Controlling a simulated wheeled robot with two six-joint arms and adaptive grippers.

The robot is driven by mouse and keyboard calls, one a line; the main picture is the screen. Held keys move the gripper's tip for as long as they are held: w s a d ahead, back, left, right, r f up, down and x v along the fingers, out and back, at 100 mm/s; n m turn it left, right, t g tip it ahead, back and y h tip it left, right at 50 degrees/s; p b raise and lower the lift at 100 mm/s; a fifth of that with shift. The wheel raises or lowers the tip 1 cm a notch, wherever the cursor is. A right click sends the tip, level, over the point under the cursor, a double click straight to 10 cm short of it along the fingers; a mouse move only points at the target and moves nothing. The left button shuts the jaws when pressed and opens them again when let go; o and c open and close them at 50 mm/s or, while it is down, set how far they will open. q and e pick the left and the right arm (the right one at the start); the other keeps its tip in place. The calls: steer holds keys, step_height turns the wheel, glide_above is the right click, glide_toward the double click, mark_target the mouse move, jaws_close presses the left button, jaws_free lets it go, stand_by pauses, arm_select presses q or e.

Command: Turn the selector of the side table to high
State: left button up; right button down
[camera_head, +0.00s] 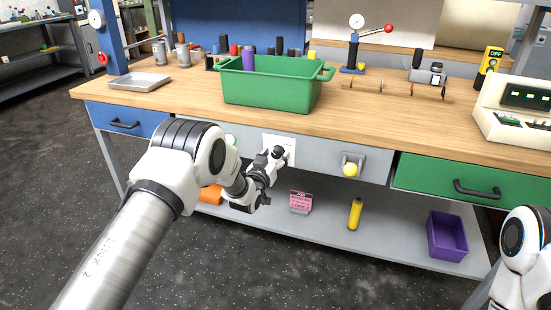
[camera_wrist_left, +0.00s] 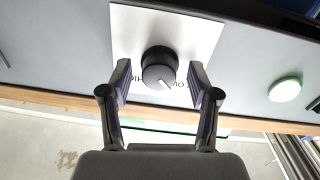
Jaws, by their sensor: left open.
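The selector is a black round knob (camera_wrist_left: 159,66) with a white pointer line, on a white plate (camera_wrist_left: 205,30) fixed to the grey front of the table. In the left wrist view the pointer aims down and slightly right, toward partly hidden lettering that ends in "OW". Lettering starting with "HI" is at lower left. My left gripper (camera_wrist_left: 160,76) is open, its fingers on either side of the knob with gaps visible. In the head view the left gripper (camera_head: 272,162) is at the plate (camera_head: 287,143). My right gripper is out of view.
A green button (camera_wrist_left: 285,89) is beside the plate. A yellow knob (camera_head: 350,170) sticks out right of it. A green bin (camera_head: 270,91) stands on the tabletop above. The lower shelf holds a pink sign (camera_head: 300,201), a yellow cylinder (camera_head: 355,213) and a purple bin (camera_head: 447,236).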

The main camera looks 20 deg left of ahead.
arm_select(q)
steer(key=shift+w+r, duration=0.1)
steer(key=shift+w, duration=0.15)
steer(key=c, duration=1.2)
steer(key=shift+o, duration=0.2)
steer(key=shift+m, duration=0.3)
steer(key=m, duration=0.3)
steer(key=shift+d, duration=0.1)
steer(key=m, duration=0.4)
steer(key=shift+m, duration=0.4)
steer(key=m, duration=0.4)
steer(key=shift+d, duration=0.1)
steer(key=m, duration=0.5)
steer(key=shift+y, duration=0.3)
